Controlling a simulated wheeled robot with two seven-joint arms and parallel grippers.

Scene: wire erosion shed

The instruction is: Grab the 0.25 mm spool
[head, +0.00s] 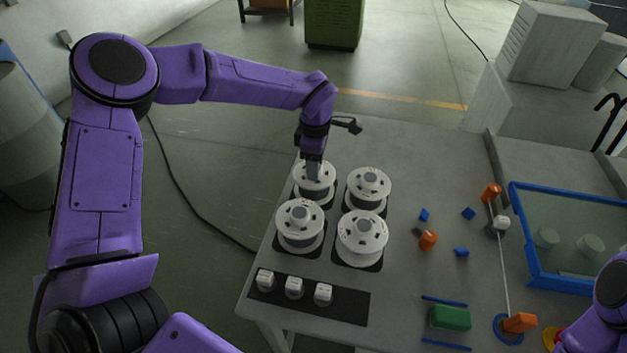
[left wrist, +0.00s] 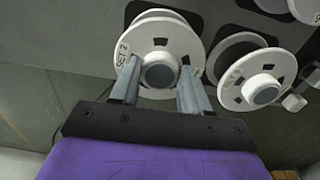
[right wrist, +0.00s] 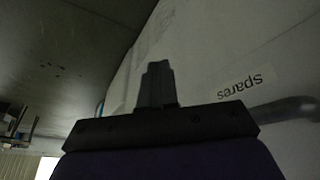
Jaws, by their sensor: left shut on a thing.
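Several white wire spools with grey hubs stand on dark pads on the table. My left gripper (head: 313,170) is at the back left spool (head: 325,182), shut on its hub. In the left wrist view, the fingers (left wrist: 157,80) straddle the hub of this spool (left wrist: 165,38). Its rim label is upside down and partly readable, seemingly with a 25. The other spools are the back right (head: 371,178), front left (head: 287,221) and front right (head: 350,247) ones. My right gripper (right wrist: 156,85) looks shut and empty in the right wrist view.
Small white blocks (head: 294,287) sit on a dark strip in front of the spools. Right of them are orange pieces (head: 428,240), blue pieces and a green block (head: 450,318). A blue-framed tank (head: 530,270) stands at the right. A "Spares" label (right wrist: 246,85) shows near my right gripper.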

